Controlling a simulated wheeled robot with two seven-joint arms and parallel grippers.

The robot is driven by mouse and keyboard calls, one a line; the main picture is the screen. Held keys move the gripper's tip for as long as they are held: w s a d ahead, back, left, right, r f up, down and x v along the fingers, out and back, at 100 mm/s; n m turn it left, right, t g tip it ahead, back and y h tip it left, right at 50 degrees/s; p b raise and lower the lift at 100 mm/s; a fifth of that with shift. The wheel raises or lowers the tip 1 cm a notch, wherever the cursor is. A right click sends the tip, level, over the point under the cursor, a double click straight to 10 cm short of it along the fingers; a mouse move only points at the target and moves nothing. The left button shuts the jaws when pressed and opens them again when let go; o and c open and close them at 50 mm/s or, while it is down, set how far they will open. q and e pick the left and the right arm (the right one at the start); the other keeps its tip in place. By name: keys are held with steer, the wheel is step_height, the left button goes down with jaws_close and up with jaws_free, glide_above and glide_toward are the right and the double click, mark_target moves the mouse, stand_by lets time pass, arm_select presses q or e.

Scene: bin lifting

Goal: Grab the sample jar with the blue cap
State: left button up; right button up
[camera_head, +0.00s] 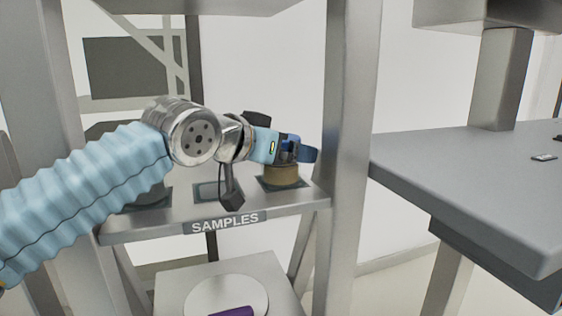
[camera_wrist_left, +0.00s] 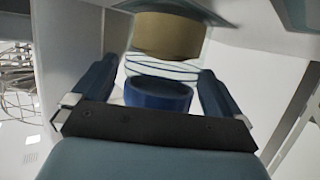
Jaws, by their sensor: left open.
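The sample jar (camera_head: 284,178) stands at the right end of the samples shelf, with tan contents in its lower part. In the left wrist view its blue cap (camera_wrist_left: 158,95) shows between the fingers, with clear ribbed walls and the tan contents (camera_wrist_left: 168,36) above it in the picture. My left gripper (camera_head: 299,152) is open around the upper part of the jar and hides most of it in the head view. In the left wrist view the open gripper (camera_wrist_left: 158,70) has one finger on each side of the jar. I cannot tell whether either finger touches it. My right gripper is not in view.
The metal shelf (camera_head: 160,228) has a SAMPLES label on its front edge. A dark pad (camera_head: 206,190) lies mid-shelf, partly behind my arm. A shelf post (camera_head: 347,150) stands close right of the jar. A grey table (camera_head: 470,180) is farther right. A white disc (camera_head: 220,292) sits below.

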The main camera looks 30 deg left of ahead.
arm_select(q)
steer(key=c, duration=1.6)
steer(key=shift+r, duration=0.2)
